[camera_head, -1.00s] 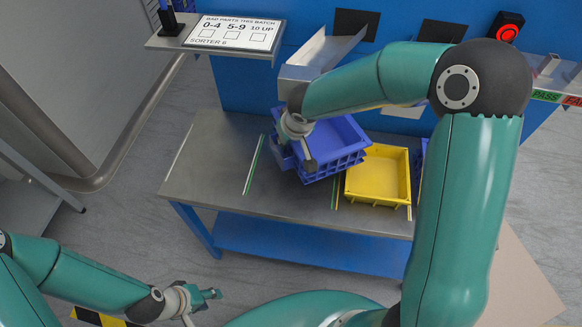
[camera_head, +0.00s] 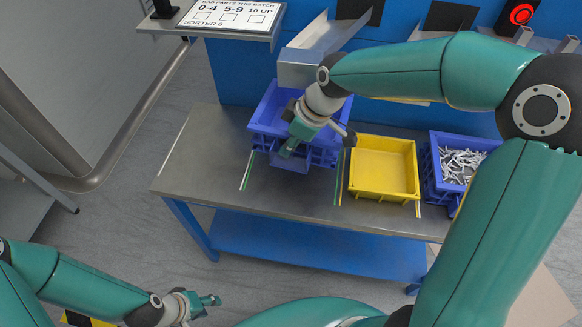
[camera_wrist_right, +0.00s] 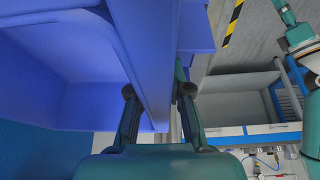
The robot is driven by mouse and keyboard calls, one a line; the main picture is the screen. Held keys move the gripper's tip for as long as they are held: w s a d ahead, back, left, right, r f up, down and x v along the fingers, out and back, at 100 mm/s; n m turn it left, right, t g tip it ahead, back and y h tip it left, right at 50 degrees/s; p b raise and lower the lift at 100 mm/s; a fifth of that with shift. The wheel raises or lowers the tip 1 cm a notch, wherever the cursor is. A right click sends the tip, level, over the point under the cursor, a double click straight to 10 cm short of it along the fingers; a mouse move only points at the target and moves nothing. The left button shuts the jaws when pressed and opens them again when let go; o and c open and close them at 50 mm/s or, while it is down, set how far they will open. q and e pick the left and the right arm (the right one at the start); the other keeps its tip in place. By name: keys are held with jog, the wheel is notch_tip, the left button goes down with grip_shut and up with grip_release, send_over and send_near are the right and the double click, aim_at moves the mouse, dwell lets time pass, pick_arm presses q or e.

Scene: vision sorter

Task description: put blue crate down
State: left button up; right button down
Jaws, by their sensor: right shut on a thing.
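The blue crate (camera_head: 262,117) is at the left-middle of the table (camera_head: 195,165), below the grey chute (camera_head: 305,60). It sits roughly square between two green-edged strips. My right gripper (camera_head: 318,140) is shut on its front wall in the head view. In the right wrist view the fingers (camera_wrist_right: 158,92) straddle the blue crate's wall (camera_wrist_right: 125,45). I cannot tell whether the crate's base touches the table. Much of its inside is hidden by my gripper and the chute. My left gripper (camera_head: 207,301) is low at the left, away from the table; its jaw opening is unclear.
An empty-looking yellow crate (camera_head: 384,142) stands just right of the blue crate. Another blue crate (camera_head: 432,172) with pale parts is further right. A sign (camera_head: 232,17) stands on a shelf at the upper left. The table's left end is clear.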

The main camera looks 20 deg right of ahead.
jog(key=shift+s+a+r+n, duration=0.1)
jog(key=shift+a+n, duration=0.15)
jog(key=shift+n, duration=0.15)
jog(key=shift+s+a+f, duration=0.1)
jog(key=shift+f, duration=0.1)
jog(key=shift+n, duration=0.3)
notch_tip(320, 180, down, 9)
jog(key=shift+f+b, duration=0.1)
jog(key=shift+b, duration=0.75)
jog(key=c, duration=1.1)
grip_release()
jog(key=p+v, duration=0.1)
jog(key=v, duration=1.1)
jog(key=shift+p, duration=0.3)
